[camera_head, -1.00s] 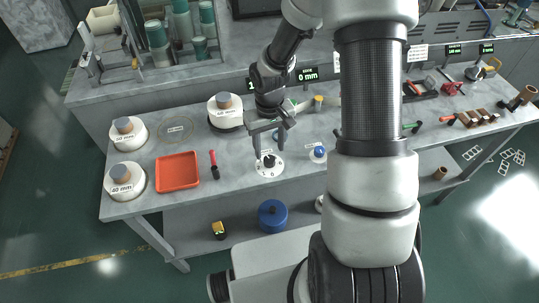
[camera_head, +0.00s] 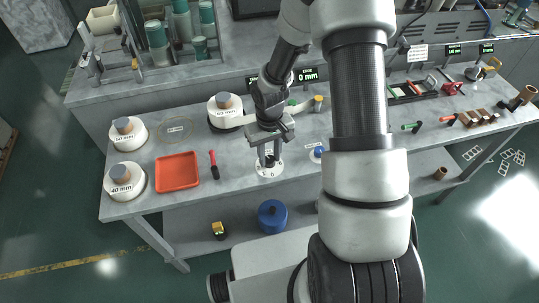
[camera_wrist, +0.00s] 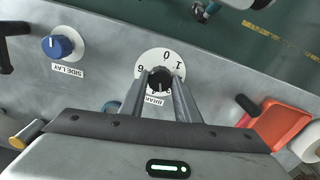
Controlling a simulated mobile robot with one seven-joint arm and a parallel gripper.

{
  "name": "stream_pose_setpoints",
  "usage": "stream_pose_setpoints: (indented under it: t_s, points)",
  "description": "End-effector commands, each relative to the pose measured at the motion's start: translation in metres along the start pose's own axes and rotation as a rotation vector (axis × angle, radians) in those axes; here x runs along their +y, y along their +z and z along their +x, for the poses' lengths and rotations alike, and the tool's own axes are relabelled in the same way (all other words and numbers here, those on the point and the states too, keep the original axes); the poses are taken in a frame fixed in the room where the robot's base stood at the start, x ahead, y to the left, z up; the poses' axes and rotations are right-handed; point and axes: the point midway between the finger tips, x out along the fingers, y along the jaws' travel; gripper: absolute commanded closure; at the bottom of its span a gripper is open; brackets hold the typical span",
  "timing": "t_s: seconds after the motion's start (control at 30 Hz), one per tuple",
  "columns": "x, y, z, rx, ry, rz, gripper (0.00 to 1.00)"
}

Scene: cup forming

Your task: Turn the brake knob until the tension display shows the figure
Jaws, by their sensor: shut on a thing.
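The brake knob (camera_wrist: 159,84) is a black knob on a white round dial (camera_wrist: 150,58) with printed figures, among them 0, 1 and 6. My gripper (camera_head: 268,160) points down at this dial (camera_head: 270,172) near the table's front edge. In the wrist view, my gripper (camera_wrist: 160,86) has its two fingers on either side of the knob, shut on it. A dark display with green figures (camera_head: 252,83) is mostly hidden behind my arm, so its reading cannot be told. The display beside it (camera_head: 307,74) reads 0 mm.
A blue side lay knob (camera_wrist: 57,46) stands beside the dial. A red-handled tool (camera_head: 214,165), an orange tray (camera_head: 178,171) and white rolls (camera_head: 125,181) lie to the left in the head view. Tools and brown blocks (camera_head: 483,116) lie to the right.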

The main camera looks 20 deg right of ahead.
Motion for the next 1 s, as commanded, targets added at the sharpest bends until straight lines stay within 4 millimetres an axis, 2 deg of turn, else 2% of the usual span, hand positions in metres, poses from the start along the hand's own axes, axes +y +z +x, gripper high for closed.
stream_pose_setpoints:
  t_s: [0.23,0.5,0.53,0.63,1.0]
  points:
    - [-0.0002,0.0001,0.0004,-0.001,0.000,-0.156,0.93]
    - [-0.0003,0.0001,-0.0003,-0.001,-0.001,-0.169,0.93]
    - [-0.0003,0.0001,-0.0003,-0.001,-0.001,-0.169,0.69]
    - [-0.0003,0.0001,-0.0003,0.000,0.000,-0.168,0.52]
    - [0.0001,-0.0005,-0.0045,0.001,0.000,-0.167,0.52]
